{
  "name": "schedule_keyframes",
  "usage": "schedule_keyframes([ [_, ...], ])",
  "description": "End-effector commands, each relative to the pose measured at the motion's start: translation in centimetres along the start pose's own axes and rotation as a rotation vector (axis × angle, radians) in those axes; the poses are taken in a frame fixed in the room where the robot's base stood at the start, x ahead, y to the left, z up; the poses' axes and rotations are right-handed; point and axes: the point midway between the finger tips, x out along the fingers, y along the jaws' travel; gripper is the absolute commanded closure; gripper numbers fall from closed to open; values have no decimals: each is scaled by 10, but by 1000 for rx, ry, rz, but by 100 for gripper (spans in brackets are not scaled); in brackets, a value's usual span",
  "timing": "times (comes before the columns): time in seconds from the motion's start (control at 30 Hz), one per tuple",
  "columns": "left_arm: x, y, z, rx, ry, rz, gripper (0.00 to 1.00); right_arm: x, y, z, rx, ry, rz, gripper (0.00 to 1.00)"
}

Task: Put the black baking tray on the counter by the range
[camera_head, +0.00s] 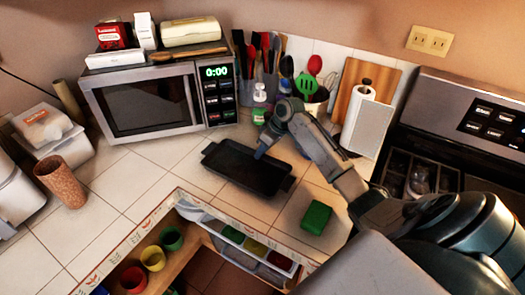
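The black baking tray (232,166) is a shallow rectangle with a handle at each end. It appears to lie flat on the tiled counter (125,175), in front of the microwave's right side. My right gripper (262,151) reaches over from the right, with its fingertips pointing down at the tray's far side. The fingers overlap the tray in the picture, and I cannot tell whether they grip its rim. The range (470,115) stands at the right, partly hidden by my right arm. My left gripper is not in view.
A green block (316,217) lies right of the tray. A microwave (150,100), a small bottle (259,103), utensil holders and a paper towel roll (357,115) stand behind. Open shelving with coloured cups (153,258) is below the counter's front edge. Bare tiles lie left of the tray.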

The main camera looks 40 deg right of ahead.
Motion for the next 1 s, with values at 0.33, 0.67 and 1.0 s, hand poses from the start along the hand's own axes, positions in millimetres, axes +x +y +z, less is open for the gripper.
schedule_keyframes([
  [0.33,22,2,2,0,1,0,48,-61,2,0,-3,3,6,76],
  [0.67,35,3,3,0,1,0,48,-113,1,0,-1,2,2,76],
  [1.0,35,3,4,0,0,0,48,-121,0,0,0,1,0,76],
])
